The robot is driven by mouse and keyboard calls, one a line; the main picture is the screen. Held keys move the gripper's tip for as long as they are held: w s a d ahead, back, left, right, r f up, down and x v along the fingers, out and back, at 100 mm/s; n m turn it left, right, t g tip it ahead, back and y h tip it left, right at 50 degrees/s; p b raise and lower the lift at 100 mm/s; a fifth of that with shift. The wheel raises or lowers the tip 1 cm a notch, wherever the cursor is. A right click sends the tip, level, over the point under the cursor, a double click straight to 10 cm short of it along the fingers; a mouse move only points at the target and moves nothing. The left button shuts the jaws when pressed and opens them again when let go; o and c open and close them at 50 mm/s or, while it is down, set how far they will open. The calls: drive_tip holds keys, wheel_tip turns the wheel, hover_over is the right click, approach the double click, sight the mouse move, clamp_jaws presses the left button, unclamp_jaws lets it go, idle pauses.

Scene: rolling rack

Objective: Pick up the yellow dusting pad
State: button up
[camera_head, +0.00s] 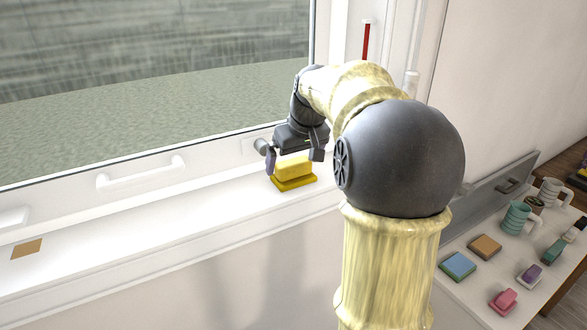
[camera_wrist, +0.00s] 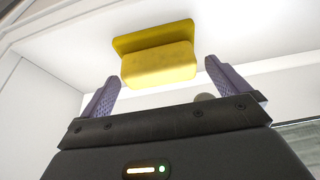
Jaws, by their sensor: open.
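The yellow dusting pad (camera_head: 293,176) sits on the white window sill, a lighter yellow block on a darker yellow base. In the wrist view the pad (camera_wrist: 158,66) appears at the top middle, just beyond the fingertips and roughly centred between them. My gripper (camera_head: 294,162) is open and empty, directly above and close to the pad, with a finger toward each side of it. In the wrist view my gripper's two purple-grey fingers (camera_wrist: 163,72) are spread wider than the pad's block. I cannot tell whether either finger touches it.
The window frame with a white handle (camera_head: 142,174) rises behind the sill (camera_head: 120,235). A flat tan square (camera_head: 26,248) lies at the sill's far left. At right, a rack shelf (camera_head: 465,295) holds a blue-topped pad (camera_head: 457,266), a pink item (camera_head: 503,301) and mugs (camera_head: 518,219).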

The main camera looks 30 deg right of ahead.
drive_tip(key=shift+w+f, duration=0.3)
drive_tip(key=shift+f, duration=0.35)
drive_tip(key=c, duration=1)
